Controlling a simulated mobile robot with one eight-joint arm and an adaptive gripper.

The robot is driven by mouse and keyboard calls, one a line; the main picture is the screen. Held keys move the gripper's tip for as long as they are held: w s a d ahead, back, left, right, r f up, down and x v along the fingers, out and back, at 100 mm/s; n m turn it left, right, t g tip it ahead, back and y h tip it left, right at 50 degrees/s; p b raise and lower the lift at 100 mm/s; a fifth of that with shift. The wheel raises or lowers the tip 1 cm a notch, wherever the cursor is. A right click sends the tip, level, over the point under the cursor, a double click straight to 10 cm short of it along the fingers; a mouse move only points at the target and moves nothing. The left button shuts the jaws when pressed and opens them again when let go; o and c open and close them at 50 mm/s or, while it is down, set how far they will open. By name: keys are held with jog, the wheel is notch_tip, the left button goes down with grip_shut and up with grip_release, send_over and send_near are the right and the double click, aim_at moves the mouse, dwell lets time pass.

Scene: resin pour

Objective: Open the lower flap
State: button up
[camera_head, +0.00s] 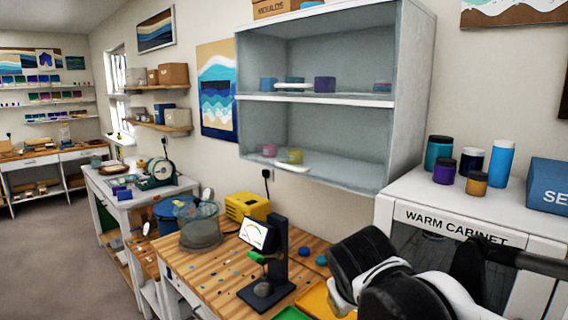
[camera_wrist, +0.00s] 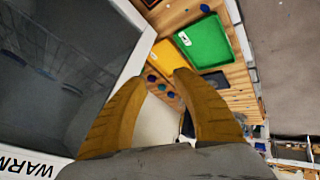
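The wall cabinet (camera_head: 413,90) has two compartments, one above the other. A pale see-through lower flap (camera_head: 345,150) seems to cover the lower one and looks closed. A white handle (camera_head: 292,168) sits at its bottom edge. A pink jar (camera_head: 269,150) and a yellow jar (camera_head: 294,156) show in that compartment. My gripper (camera_wrist: 159,77) is open and empty in the wrist view, its two tan fingers apart. It is beside the warm cabinet, away from the flap. The flap is not in the wrist view. In the head view my fingers are hidden behind my arm.
The warm cabinet (camera_head: 420,187) stands at right, with several jars and a blue box (camera_head: 550,182) on top. Below the wall cabinet, a wooden workbench (camera_head: 205,272) holds a black stand with a display (camera_head: 258,234), a yellow case (camera_head: 246,207) and trays. Floor is free at left.

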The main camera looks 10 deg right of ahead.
jog(key=w+d+r+n+h+p, duration=0.1)
jog(key=w+r+h, duration=0.1)
jog(key=w+r, duration=0.35)
jog(key=w+r+n+h+p, duration=0.1)
jog(key=w+r+h, duration=0.1)
jog(key=w, duration=0.7)
jog(key=n+t+h+p, duration=0.3)
jog(key=t+h+p, duration=0.15)
jog(key=h, duration=0.45)
send_near(288, 168)
jog(key=shift+t, duration=0.35)
jog(key=x, duration=0.5)
jog(key=b+x, duration=0.1)
jog(key=x, duration=0.4)
jog(key=shift+w+d+f, duration=0.15)
jog(key=shift+w+d, duration=0.05)
jog(key=shift+d, duration=0.1)
jog(key=shift+c, duration=0.5)
grip_shut()
